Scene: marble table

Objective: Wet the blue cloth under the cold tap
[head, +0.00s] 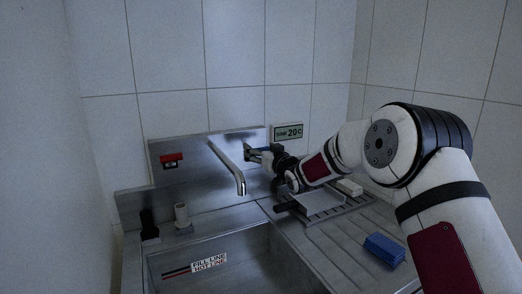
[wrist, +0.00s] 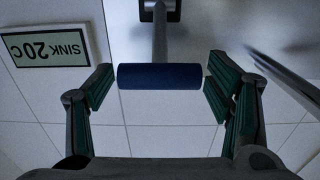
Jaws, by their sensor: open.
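The blue cloth (head: 384,250) lies as a small folded pad on the ribbed drainboard at the lower right of the head view. The cold tap's blue lever (wrist: 160,76) lies between my fingers in the wrist view, on a stem from the wall panel. My gripper (wrist: 158,84) is open around it, with a finger close to each end. In the head view my gripper (head: 261,154) is at the splashback, right of the spout, partly hiding the lever. The metal spout (head: 232,168) points down over the sink (head: 215,262); no water shows from it.
A red tap handle (head: 171,159) is at the splashback's left. A pale cylinder (head: 181,212) and a dark object (head: 149,224) stand on the back ledge. A rack with a tray (head: 318,203) and a pale block (head: 348,187) sit below my arm. A temperature sign (head: 288,132) hangs above.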

